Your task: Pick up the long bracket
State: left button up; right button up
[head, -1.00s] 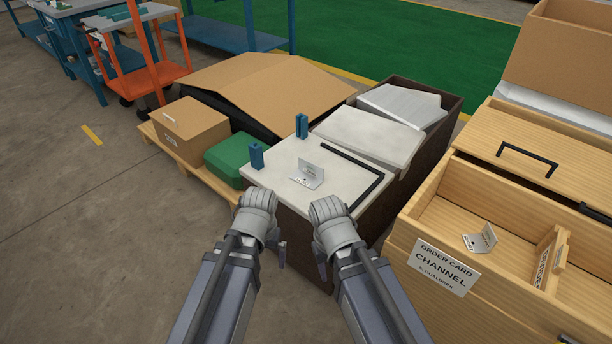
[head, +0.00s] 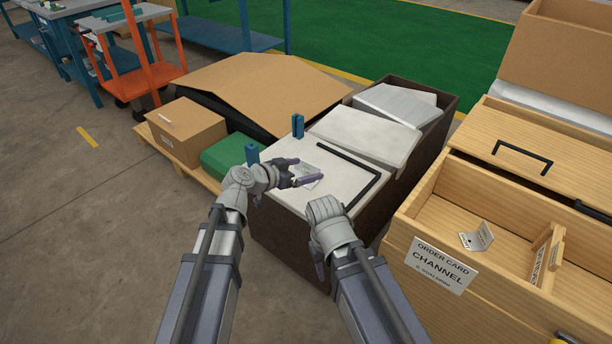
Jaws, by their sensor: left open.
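A grey metal bracket (head: 308,172) lies on the white panel top (head: 330,204), partly hidden by my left gripper. Another angled grey bracket (head: 477,237) lies in the open wooden drawer (head: 440,203). I cannot tell from their labels which one is the long bracket. My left gripper (head: 309,171) is open and empty, its fingers pointing right over the bracket on the panel; whether it touches is unclear. My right gripper (head: 319,264) hangs in front of the panel's front side, mostly hidden behind its own wrist.
A black L-shaped bar (head: 368,188) edges the panel's right side. Two blue blocks (head: 298,126) stand along the left edge. A green case (head: 227,153) and a cardboard box (head: 186,128) sit to the left. A card reading CHANNEL (head: 440,265) is on the drawer front.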

aim_at(304, 168)
jog(key=i+j+z, duration=0.4)
jog(key=j+z, duration=0.25)
jog(key=i+j+z, duration=0.15)
jog(key=j+z, duration=0.15)
jog(key=i+j+z, duration=0.1)
jog(key=j+z, duration=0.2)
jog(key=j, duration=0.2)
